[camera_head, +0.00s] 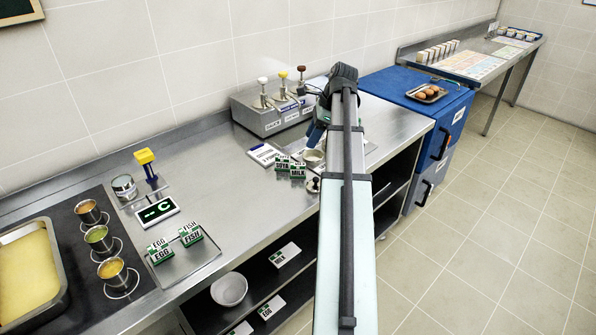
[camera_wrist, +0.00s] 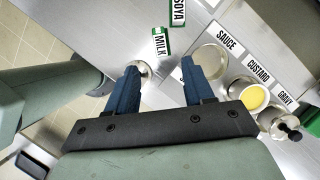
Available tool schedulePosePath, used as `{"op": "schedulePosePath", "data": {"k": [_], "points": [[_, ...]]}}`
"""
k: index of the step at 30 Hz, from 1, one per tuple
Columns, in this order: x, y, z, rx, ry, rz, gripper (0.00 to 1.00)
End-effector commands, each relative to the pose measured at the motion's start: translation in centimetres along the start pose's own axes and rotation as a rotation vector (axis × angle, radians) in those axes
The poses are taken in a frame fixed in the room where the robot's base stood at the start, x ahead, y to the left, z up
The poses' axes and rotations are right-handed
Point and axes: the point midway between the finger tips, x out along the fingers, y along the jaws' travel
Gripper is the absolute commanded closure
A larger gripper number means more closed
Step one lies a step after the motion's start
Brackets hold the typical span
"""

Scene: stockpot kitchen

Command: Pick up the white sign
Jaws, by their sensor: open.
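It is unclear which thing is the white sign. A white card (camera_head: 265,154) with dark print lies flat on the steel counter, left of my gripper. Green-and-white tags reading SOYA (camera_head: 282,165) and MILK (camera_head: 298,172) stand near my gripper. The SOYA tag (camera_wrist: 178,12) and MILK tag (camera_wrist: 161,42) also show at the top of the wrist view, beyond the fingers. My gripper (camera_wrist: 158,70) is open, its blue fingers apart with nothing held. In the head view my gripper (camera_head: 316,135) is over the counter, partly hidden by my arm.
Containers labelled SAUCE (camera_wrist: 211,60), CUSTARD (camera_wrist: 252,96) and GRAVY (camera_wrist: 278,121) sit right of the fingers. A pump dispenser box (camera_head: 270,118) stands by the wall. EGG (camera_head: 160,250) and FISH (camera_head: 191,234) tags stand on a tray at left. Counter space left of the white card is clear.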

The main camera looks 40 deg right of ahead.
Motion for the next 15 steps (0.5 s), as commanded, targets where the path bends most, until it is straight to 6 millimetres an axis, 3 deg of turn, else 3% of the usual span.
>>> {"op": "schedulePosePath", "data": {"k": [9, 15], "points": [[5.3, 0.1, -0.1, 0.002, 0.002, 0.000, 0.48], [7.0, 0.0, -0.1, 0.003, 0.003, -0.002, 0.48]]}}
